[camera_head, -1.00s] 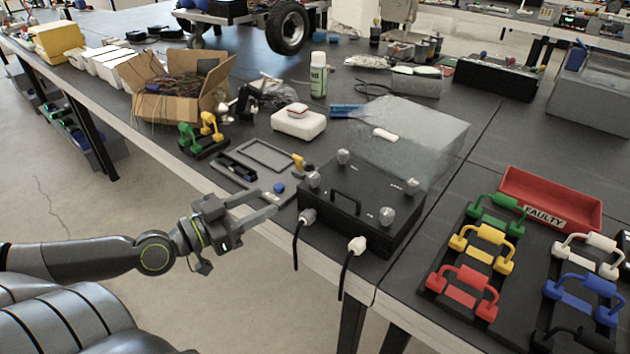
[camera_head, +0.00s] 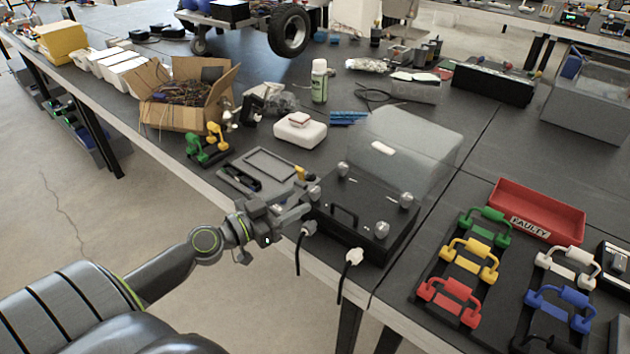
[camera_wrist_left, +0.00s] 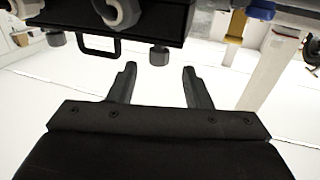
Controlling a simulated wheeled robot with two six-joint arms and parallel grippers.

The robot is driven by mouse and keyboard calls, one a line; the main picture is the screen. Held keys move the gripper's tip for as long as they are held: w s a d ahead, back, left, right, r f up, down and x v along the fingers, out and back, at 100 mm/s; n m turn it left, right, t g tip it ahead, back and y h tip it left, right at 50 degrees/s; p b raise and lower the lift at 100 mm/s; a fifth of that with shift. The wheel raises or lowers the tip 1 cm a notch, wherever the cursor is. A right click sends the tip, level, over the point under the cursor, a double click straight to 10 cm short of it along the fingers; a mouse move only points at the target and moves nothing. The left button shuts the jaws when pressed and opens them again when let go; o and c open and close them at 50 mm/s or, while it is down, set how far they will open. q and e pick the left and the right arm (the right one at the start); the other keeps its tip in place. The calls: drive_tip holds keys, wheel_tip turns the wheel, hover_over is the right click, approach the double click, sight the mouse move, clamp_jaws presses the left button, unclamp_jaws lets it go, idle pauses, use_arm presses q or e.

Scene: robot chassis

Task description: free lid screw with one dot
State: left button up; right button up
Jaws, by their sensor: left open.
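The black box (camera_head: 372,215) stands at the table's front edge. Its lid has a black handle (camera_head: 344,213) and grey screws near the corners: front left (camera_head: 314,192), back left (camera_head: 343,168), back right (camera_head: 406,199) and front right (camera_head: 381,228). Dot marks beside the screws are too small to count. My left gripper (camera_head: 303,204) is open and empty, close to the box's front left side. In the left wrist view, my fingers (camera_wrist_left: 158,72) point towards the box, with one grey screw (camera_wrist_left: 159,55) just beyond their tips, seemingly not between them. My right gripper is out of view.
Two cable plugs (camera_head: 354,256) sit on the box's front, their cables hanging over the edge. A clear cover (camera_head: 415,140) stands behind the box. A grey tray (camera_head: 268,165) lies left of it. Coloured handles and a red FAULTY bin (camera_head: 535,205) are at right.

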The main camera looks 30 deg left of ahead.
sight(310, 193)
use_arm(q)
drive_tip(key=p+x, duration=0.3)
drive_tip(key=x, duration=0.2)
drive_tip(key=shift+w+d+r+p, duration=0.1)
drive_tip(key=shift+r+p, duration=0.1)
drive_tip(key=shift+p, duration=0.1)
drive_tip(key=shift+w+d+f, duration=0.2)
drive_tip(key=shift+w+d, duration=0.05)
drive_tip(key=shift+w, duration=0.35)
drive_tip(key=shift+c, duration=0.2)
drive_tip(key=c, duration=0.9)
drive_tip(key=shift+r+n+y+p, duration=0.15)
drive_tip(key=shift+n+y+p, duration=0.45)
drive_tip(key=shift+p, duration=0.45)
drive_tip(key=shift+c, duration=0.2)
drive_tip(key=n+y+p, duration=0.2)
drive_tip(key=y+p, duration=0.2)
drive_tip(key=p, duration=0.1)
drive_tip(key=n+y+p, duration=0.3)
drive_tip(key=y+p, duration=0.2)
drive_tip(key=shift+r, duration=0.1)
drive_tip(key=shift+a+n+y+p, duration=0.1)
drive_tip(key=shift+n+y+p, duration=0.6)
drive_tip(key=shift+p, duration=0.2)
